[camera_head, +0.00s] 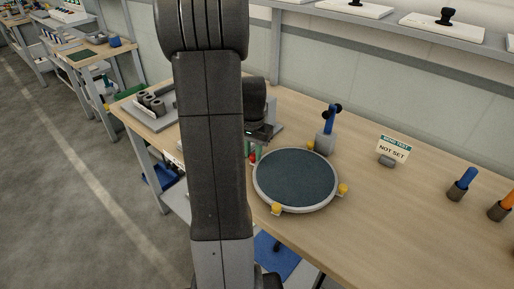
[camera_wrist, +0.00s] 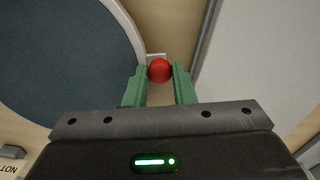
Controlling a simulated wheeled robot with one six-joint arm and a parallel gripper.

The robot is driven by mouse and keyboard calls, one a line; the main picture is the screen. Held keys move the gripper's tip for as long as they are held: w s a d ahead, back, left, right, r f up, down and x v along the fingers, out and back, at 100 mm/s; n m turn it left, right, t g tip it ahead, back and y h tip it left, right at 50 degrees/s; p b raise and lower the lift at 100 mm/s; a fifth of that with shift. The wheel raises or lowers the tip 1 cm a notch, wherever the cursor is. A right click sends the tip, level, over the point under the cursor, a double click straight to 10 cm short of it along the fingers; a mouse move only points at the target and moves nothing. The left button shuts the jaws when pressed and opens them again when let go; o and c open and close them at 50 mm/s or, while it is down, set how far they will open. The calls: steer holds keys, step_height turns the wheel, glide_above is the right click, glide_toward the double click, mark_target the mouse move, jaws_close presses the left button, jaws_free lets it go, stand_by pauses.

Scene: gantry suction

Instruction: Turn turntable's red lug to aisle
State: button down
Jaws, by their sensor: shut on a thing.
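The turntable (camera_head: 295,178) is a round disc with a dark blue-grey top and a pale rim, lying on the wooden bench. Yellow lugs stand on its rim at the front (camera_head: 276,209), the right (camera_head: 343,188) and the back (camera_head: 310,146). The red lug (camera_wrist: 159,70) is on the rim at the turntable's left side in the head view, partly hidden by my arm there. My gripper (camera_wrist: 160,80) has green fingers, one on each side of the red lug, and is shut on it. The disc (camera_wrist: 65,55) fills the left of the wrist view.
A grey stand with a blue lever (camera_head: 327,135) is close behind the turntable. A "NOT SET" sign (camera_head: 393,150) and blue- and orange-handled tools in holders (camera_head: 462,185) stand to the right. The aisle floor (camera_head: 70,190) is clear at the left. Bench between turntable and sign is bare.

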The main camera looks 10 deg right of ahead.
steer(key=s+a+n, duration=0.1)
steer(key=s+n, duration=0.1)
steer(key=s+a+n, duration=0.1)
steer(key=s+n, duration=0.1)
steer(key=s, duration=0.1)
steer(key=s+a+n, duration=0.1)
steer(key=s+n, duration=0.1)
steer(key=shift+s+n+b, duration=0.2)
steer(key=shift+n+b, duration=0.1)
steer(key=s+n, duration=0.2)
steer(key=s+d+n, duration=0.1)
steer(key=s+n, duration=0.1)
steer(key=s, duration=0.1)
steer(key=s+n, duration=0.2)
steer(key=s, duration=0.1)
steer(key=shift+s+d+n, duration=0.1)
steer(key=shift+d+n, duration=0.2)
steer(key=shift+s+d+n, duration=0.35)
steer(key=shift+s+n, duration=0.2)
steer(key=shift+n, duration=0.05)
steer(key=shift+s+d+n, duration=0.35)
steer(key=shift+s+n, duration=0.2)
steer(key=shift+n, duration=0.05)
steer(key=c, duration=1.2)
jaws_free()
step_height(320, 180, up, 14)
steer(key=p, duration=0.2)
steer(key=shift+f, duration=0.2)
